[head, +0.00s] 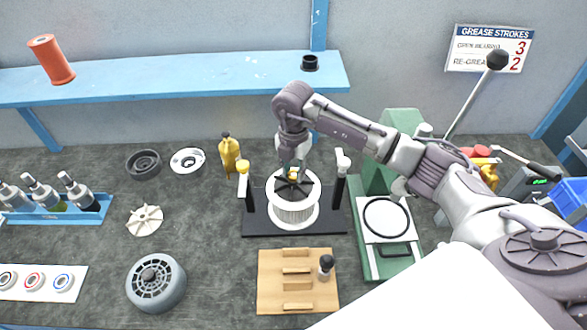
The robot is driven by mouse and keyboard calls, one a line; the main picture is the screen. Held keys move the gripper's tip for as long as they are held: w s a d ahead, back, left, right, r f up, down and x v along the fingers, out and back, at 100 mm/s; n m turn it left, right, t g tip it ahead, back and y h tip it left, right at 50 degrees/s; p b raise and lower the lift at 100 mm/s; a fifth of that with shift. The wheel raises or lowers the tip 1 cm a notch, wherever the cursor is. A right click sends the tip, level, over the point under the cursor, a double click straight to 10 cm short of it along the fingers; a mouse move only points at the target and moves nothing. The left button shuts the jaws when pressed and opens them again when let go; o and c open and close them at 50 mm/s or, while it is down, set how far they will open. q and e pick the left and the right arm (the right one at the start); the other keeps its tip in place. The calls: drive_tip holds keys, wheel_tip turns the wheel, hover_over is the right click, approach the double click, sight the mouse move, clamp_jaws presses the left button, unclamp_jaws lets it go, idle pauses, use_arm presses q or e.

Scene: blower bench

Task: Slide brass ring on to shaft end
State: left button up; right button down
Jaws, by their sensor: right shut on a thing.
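A small brass ring (293,175) shows at the tips of my right gripper (293,167), which points down and is shut on it. The ring is over the middle of a white ribbed blower housing (293,212) with a dark vaned wheel (283,188) in its top. The shaft end is hidden under the ring and fingers, so I cannot tell whether the ring is around it or just above it. The housing stands on a black base (330,223) between two black posts with white and yellow clamps. My left gripper is not in view.
A wooden block (265,305) with slots lies in front of the base. A green press (372,262) stands close on the right, under my right arm.

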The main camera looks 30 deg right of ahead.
drive_tip(key=shift+f+b, duration=0.3)
drive_tip(key=shift+f, duration=0.05)
idle(0.8)
drive_tip(key=c, duration=0.8)
unclamp_jaws()
wheel_tip(320, 180, up, 12)
